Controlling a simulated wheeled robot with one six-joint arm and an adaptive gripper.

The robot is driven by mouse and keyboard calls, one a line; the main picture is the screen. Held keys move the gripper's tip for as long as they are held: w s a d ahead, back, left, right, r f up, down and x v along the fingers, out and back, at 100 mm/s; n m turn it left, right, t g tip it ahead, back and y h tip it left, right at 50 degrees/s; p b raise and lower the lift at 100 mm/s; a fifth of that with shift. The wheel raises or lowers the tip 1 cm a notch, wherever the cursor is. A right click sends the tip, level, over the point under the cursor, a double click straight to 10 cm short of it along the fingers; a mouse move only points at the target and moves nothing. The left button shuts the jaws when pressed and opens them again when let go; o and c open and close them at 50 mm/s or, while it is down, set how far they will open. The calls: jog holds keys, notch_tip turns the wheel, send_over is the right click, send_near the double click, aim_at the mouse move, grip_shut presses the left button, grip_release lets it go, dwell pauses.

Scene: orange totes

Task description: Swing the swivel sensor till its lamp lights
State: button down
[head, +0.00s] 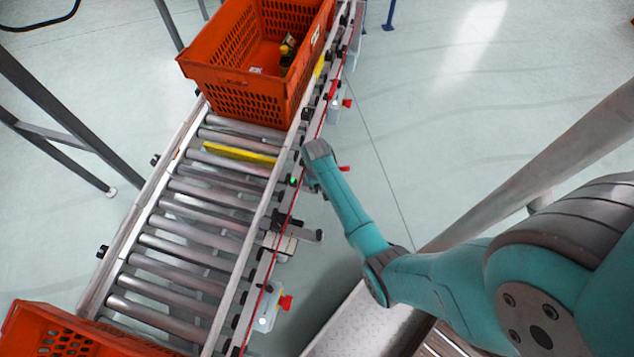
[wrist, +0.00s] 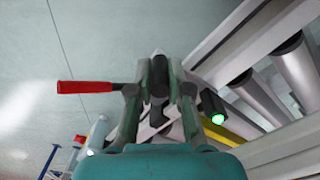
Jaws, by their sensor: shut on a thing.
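The swivel sensor (wrist: 208,102) is a small dark body on the conveyor's side rail, with a lamp glowing green in the wrist view. The green lamp also shows in the head view (head: 293,181), just left of my wrist. My gripper (wrist: 160,88) has its two fingers closed around a dark part between them, beside the lamp. That part looks like part of the sensor, though the joint between it and the lamp body is hidden by the right finger. In the head view my wrist mostly hides the gripper.
The roller conveyor (head: 190,213) runs beside my arm. An orange tote (head: 245,101) with small items stands at its far end, and another orange tote (head: 40,325) is at the lower left. A red handle (wrist: 85,87) sticks out left of my gripper. A grey bracket (head: 305,234) juts from the rail.

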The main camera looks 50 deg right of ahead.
jog(key=c, duration=1.1)
grip_release()
notch_tip(320, 180, up, 12)
